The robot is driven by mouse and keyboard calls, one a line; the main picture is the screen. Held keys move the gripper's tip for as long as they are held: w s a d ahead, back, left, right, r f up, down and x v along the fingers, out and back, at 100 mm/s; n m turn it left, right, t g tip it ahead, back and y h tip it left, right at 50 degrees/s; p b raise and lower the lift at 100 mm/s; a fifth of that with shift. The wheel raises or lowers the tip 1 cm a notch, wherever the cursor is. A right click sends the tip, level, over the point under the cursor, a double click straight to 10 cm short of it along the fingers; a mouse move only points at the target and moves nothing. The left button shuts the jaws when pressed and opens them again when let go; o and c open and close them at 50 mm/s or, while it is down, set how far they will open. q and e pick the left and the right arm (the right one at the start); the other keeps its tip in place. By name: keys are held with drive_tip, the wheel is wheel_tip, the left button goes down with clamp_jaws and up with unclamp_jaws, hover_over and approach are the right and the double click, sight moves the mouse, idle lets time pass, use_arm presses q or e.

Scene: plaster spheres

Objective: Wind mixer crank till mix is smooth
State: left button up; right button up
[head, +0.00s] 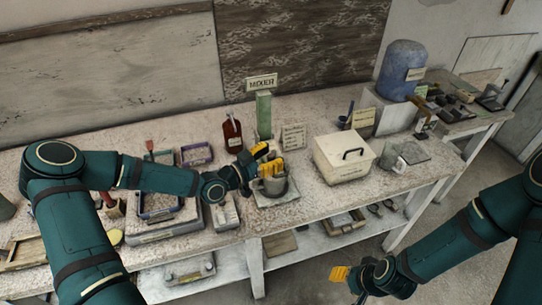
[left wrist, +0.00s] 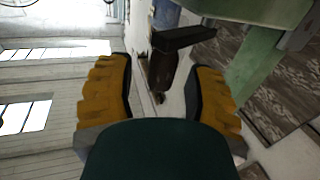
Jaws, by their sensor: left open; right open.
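The mixer has a green post (head: 264,116) with a sign (head: 261,82) on top reading MIXER. A grey bowl (head: 273,188) stands at its foot; the mix inside is hidden behind my left gripper (head: 266,161). That gripper's yellow fingers are open in front of the post, above the bowl. In the left wrist view, a dark crank arm with a brown handle (left wrist: 163,72) shows between the spread fingers (left wrist: 158,85), not clasped. My right gripper (head: 343,274) is open and empty, low in front of the bench.
A dark red bottle (head: 232,133) stands close left of the post. Trays and tools crowd the bench's left side. A blue water jug (head: 401,68) is at the back right.

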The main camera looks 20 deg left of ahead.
use_arm(q)
clamp_jaws()
drive_tip(key=shift+d+n+t+y, duration=0.25)
drive_tip(key=shift+n+t+y, duration=0.15)
drive_tip(key=shift+y, duration=0.1)
drive_tip(key=d+n+t+y+b, duration=0.1)
drive_tip(key=n+y, duration=0.2)
drive_tip(key=y, duration=0.1)
drive_tip(key=w+d+n+y+b, duration=0.1)
drive_tip(key=n+y+b, duration=0.1)
drive_tip(key=y, duration=0.3)
drive_tip(key=w+d+n+t+y+b, duration=0.1)
drive_tip(key=d+n+y+b, duration=0.1)
drive_tip(key=n+y, duration=0.2)
drive_tip(key=shift+w+t+y, duration=0.25)
drive_tip(key=shift+t+y, duration=0.05)
drive_tip(key=shift+y, duration=0.1)
drive_tip(key=w+n+g+y+b, duration=0.1)
drive_tip(key=w+n+g+y, duration=0.2)
drive_tip(key=n+g+y, duration=0.4)
drive_tip(key=w+a+n+g+y+b, duration=0.1)
drive_tip(key=w+n+g+y, duration=0.3)
drive_tip(key=n+g+y, duration=0.3)
drive_tip(key=shift+a+n+g+b, duration=0.15)
drive_tip(key=shift+n+g+b, duration=0.15)
drive_tip(key=shift+n+g, duration=1.3)
